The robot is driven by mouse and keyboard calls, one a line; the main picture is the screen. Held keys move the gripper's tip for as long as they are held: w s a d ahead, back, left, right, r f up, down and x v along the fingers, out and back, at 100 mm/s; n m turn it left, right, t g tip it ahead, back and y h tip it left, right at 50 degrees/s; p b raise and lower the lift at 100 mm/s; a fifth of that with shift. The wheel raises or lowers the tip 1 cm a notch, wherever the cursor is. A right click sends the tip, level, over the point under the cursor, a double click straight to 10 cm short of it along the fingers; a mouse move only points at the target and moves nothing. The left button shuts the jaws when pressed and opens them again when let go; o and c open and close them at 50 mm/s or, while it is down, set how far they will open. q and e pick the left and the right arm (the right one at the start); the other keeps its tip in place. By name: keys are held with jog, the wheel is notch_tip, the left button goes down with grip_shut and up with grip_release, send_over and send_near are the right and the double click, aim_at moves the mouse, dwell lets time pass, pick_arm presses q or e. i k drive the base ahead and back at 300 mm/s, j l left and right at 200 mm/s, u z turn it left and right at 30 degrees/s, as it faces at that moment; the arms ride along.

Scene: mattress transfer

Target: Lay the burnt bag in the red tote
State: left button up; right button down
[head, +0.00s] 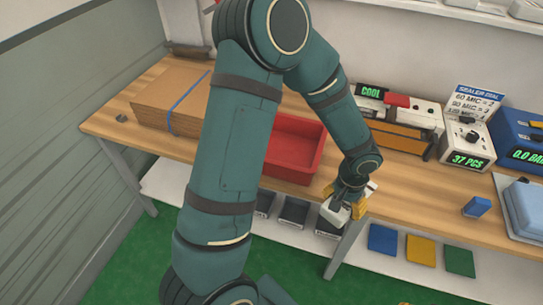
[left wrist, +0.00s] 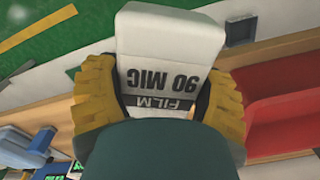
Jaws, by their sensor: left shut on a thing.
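My left gripper (head: 346,203) is shut on a white block-like packet (head: 335,213) near the table's front edge, to the right of the red tote. In the left wrist view the packet (left wrist: 168,45) sits between the yellow fingers of the gripper (left wrist: 160,95), and its printing reads "FILM 90 MIC" upside down. No burn mark shows on the side I see. The red tote (head: 291,172) stands on the table, partly hidden behind my left arm; the part of its inside that shows is empty. It also shows at the right of the left wrist view (left wrist: 280,120). My right gripper is not in view.
A stack of cardboard (head: 165,103) lies left of the tote. A small blue block (head: 477,206) sits near the front edge.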

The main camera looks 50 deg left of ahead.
aim_at(276, 152)
jog(key=k+j+z, duration=0.35)
jog(key=k+j, duration=0.15)
jog(key=j, duration=0.15)
jog(key=k+j+z, duration=0.35)
jog(key=k+j, duration=0.2)
jog(key=i+j, duration=0.1)
jog(key=j, duration=0.4)
jog(key=i+j, duration=0.45)
jog(key=i+z, duration=0.05)
